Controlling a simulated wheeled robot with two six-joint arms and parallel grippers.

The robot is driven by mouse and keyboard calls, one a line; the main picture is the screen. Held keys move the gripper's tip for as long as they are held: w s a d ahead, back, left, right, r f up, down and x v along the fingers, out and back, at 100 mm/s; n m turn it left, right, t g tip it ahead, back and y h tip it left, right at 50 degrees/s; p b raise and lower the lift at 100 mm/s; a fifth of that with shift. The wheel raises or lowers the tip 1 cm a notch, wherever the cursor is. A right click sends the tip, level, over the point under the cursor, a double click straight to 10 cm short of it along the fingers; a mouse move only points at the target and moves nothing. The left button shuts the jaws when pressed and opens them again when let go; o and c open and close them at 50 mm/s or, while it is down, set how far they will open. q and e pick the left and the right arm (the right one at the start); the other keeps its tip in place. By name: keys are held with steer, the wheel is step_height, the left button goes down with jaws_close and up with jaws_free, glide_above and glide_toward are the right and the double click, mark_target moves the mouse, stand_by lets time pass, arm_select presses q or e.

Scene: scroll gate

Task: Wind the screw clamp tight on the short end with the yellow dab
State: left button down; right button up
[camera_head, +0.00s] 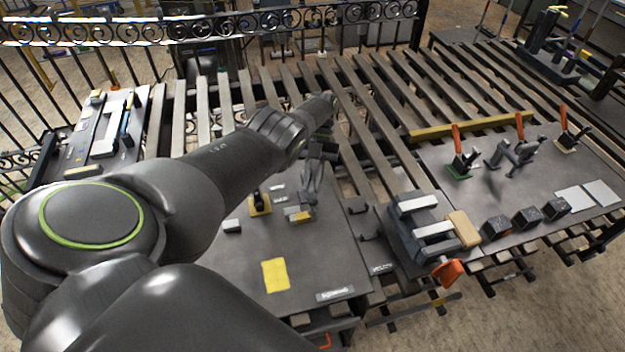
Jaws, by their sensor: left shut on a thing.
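My left gripper (310,192) points down over the middle dark table (318,262). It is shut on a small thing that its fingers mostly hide. Right below the fingertips is a small grey piece with a yellow-orange patch (300,215); I cannot tell whether the gripper touches it. A small dark upright fitting on a yellow base (260,205) stands just left of the gripper. A screw clamp is not clearly recognisable there. A grey clamp-like block with an orange handle (447,271) sits at the near edge, right of the gripper. My right gripper is not in view.
A yellow square (275,275) lies flat on the middle table. The right table (470,195) holds red-handled clamps (463,160), several black cubes (526,218) and pale plates (588,195). Slatted beams run behind. A board of tools (105,135) lies at left.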

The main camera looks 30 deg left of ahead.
arm_select(q)
steer(key=c, duration=1.4)
jaws_free()
steer(key=shift+o, duration=0.2)
